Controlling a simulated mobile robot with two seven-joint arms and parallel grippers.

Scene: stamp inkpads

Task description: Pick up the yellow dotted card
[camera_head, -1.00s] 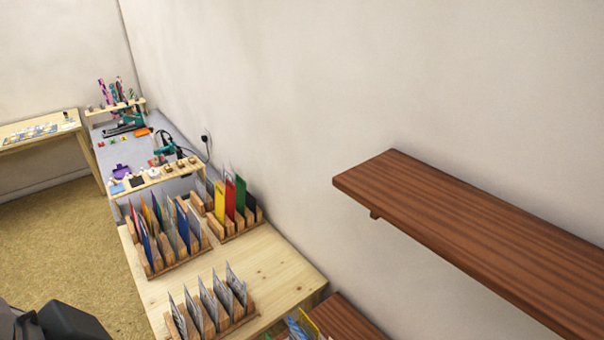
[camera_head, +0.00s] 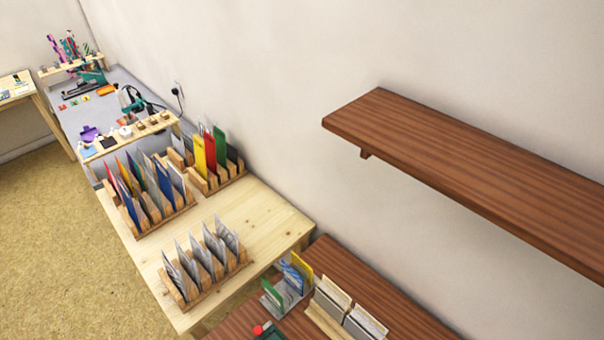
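A yellow card (camera_head: 199,154) stands upright beside red and green cards in the back wooden rack (camera_head: 219,182) on the light wood table. Another yellow piece (camera_head: 304,268) shows behind a blue patterned one in a small holder on the lower dark wood surface. Dots cannot be made out on either, so I cannot tell which is the yellow dotted card. Neither of my grippers is in view.
A rack of coloured cards (camera_head: 159,209) and a rack of grey patterned cards (camera_head: 207,282) stand on the light table (camera_head: 262,218). A brown wall shelf (camera_head: 450,175) juts out at right. Pale cards (camera_head: 362,325) stand at the bottom.

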